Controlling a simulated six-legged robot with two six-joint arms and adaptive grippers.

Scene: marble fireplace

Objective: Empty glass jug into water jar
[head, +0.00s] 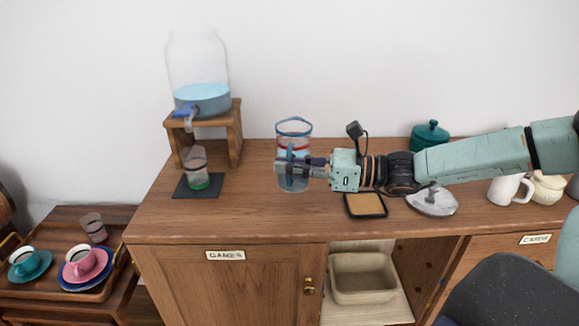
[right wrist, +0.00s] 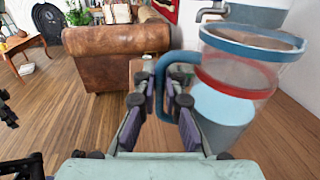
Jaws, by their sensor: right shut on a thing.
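The glass jug (head: 294,130) is clear, with a blue rim, a red band and a blue handle. It is upright over the cabinet top; I cannot tell whether its base touches the wood. My right gripper (head: 284,167) reaches in from the right and is shut on the jug. In the right wrist view the fingers (right wrist: 165,90) close on the handle of the jug (right wrist: 240,75), and pale blue water shows inside. The water jar (head: 198,62) is a large clear vessel with blue water low in it and a blue tap. My left gripper is out of view.
The jar stands on a wooden stand (head: 235,130). Below its tap a glass (head: 195,165) sits on a dark mat (head: 181,188). A framed tan pad (head: 365,205), a teal pot (head: 429,135) and a white mug (head: 506,189) are on the cabinet. A cup tray (head: 100,292) is lower left.

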